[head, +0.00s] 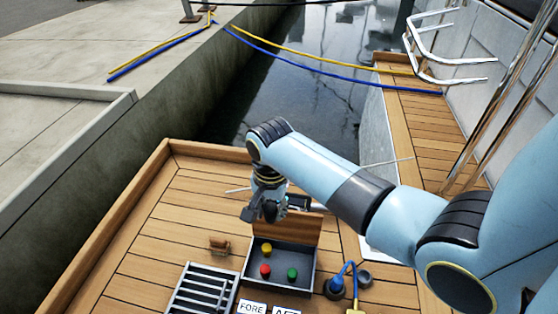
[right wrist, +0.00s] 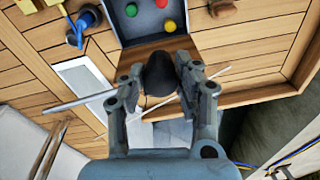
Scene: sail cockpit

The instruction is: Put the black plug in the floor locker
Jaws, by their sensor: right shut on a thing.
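The black plug (right wrist: 160,75) is held between the two fingers of my right gripper (right wrist: 160,90) in the right wrist view. In the head view, my right gripper (head: 268,210) points down near the raised wooden lid of the floor locker (head: 246,274), and the plug is hard to tell from the dark fingers. The locker is an open grey box sunk in the deck. A yellow plug (head: 266,249), a red plug (head: 265,270) and a green plug (head: 292,273) are in it. My left gripper is out of view.
A grey grating (head: 204,291) lies left of the locker, with a small wooden piece (head: 218,245) behind it. A blue fitting (head: 336,287) with a hose stands to the right. Labels lie in front, one reading FORE (head: 252,307). Open deck lies to the left.

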